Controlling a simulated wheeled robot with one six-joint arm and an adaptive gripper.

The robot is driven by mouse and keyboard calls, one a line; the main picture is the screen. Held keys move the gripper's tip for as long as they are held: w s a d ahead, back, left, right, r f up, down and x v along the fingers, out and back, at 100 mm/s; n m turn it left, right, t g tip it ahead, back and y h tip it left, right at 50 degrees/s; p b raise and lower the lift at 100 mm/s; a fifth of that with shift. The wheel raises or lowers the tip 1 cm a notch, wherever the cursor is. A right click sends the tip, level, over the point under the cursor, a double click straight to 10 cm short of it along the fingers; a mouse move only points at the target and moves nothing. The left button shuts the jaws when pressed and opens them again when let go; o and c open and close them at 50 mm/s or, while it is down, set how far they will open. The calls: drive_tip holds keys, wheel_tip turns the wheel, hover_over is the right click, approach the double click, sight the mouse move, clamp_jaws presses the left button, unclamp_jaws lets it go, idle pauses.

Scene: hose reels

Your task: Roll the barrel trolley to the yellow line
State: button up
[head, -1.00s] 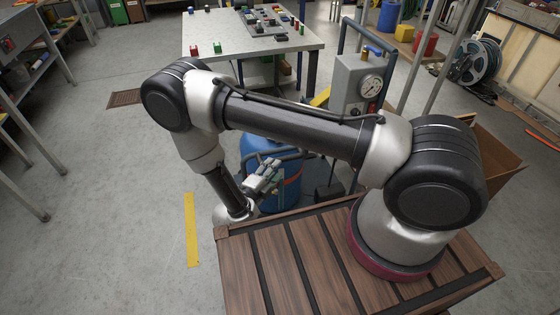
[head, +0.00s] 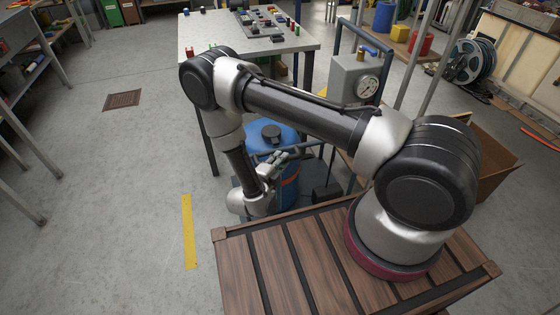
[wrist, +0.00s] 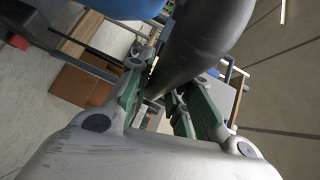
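The blue barrel (head: 268,138) with a black cap stands upright beyond my wooden deck in the head view, partly hidden by my arm. A blue-grey rail (head: 305,147) passes beside it, apparently part of the trolley. The yellow line (head: 188,232) is a short strip on the floor, left of the barrel. My gripper (head: 278,163) is in front of the barrel, close to the rail. In the wrist view its green-padded fingers (wrist: 160,100) stand apart. A thick dark tube (wrist: 200,45) runs across the view towards the gap; I cannot tell whether they touch it.
A grey box with a gauge (head: 355,78) stands on a blue-grey frame right of the barrel. A worktable (head: 225,48) with small parts is behind. A hose reel (head: 475,60) is at the right. Floor around the yellow line is clear; a brown grate (head: 122,100) lies further back.

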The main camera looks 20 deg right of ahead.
clamp_jaws()
drive_tip(key=shift+a, duration=0.1)
